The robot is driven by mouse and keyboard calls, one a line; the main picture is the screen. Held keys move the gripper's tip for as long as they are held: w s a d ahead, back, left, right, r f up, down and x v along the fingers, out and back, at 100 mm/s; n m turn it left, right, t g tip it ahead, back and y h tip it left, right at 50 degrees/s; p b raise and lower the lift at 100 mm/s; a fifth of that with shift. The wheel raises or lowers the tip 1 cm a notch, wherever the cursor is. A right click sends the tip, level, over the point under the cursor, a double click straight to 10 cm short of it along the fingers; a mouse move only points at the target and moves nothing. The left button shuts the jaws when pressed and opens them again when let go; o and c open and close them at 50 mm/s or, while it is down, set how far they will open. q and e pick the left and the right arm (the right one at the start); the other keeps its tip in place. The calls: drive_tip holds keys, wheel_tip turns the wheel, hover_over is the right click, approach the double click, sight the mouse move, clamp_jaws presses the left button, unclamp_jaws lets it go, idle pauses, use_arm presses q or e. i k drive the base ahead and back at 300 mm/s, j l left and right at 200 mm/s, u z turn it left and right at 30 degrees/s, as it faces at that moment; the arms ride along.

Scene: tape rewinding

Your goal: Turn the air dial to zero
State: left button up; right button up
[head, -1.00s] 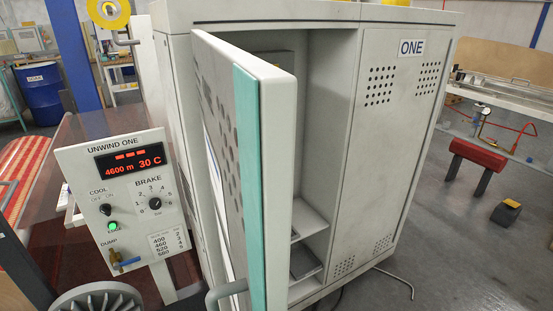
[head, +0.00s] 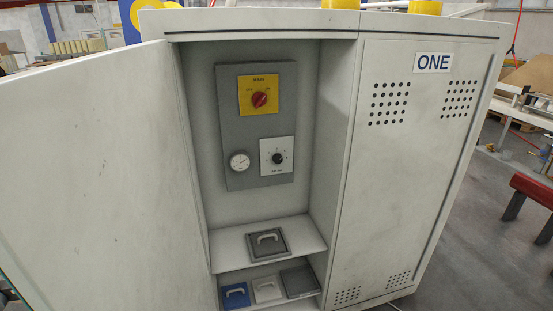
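The air dial (head: 277,157) is a black knob on a white square plate, on a grey panel (head: 235,100) inside the open cabinet. The lettering under the knob is too small to read surely, and I cannot tell its exact setting. A round white gauge (head: 240,161) sits just left of it. A red rotary switch (head: 259,99) on a yellow plate is above. Neither of my grippers shows in the head view.
The cabinet door (head: 95,170) stands open at the left. The right door (head: 405,170), marked ONE, is shut. Below the panel, a shelf (head: 225,255) holds a dark handled block (head: 268,243). Blue (head: 235,295), white (head: 267,290) and grey (head: 299,282) pieces lie at the bottom. A red roller stand (head: 530,190) is far right.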

sight(278, 158)
drive_tip(key=i+l+u, duration=0.1)
drive_tip(key=l, duration=0.25)
drive_tip(key=i+l, duration=0.25)
drive_tip(key=l, duration=0.15)
drive_tip(key=i+l+u, duration=0.15)
drive_tip(key=l, duration=0.2)
drive_tip(key=i+l, duration=0.2)
drive_tip(key=l, duration=0.2)
drive_tip(key=i+l+u, duration=0.15)
drive_tip(key=l, duration=0.2)
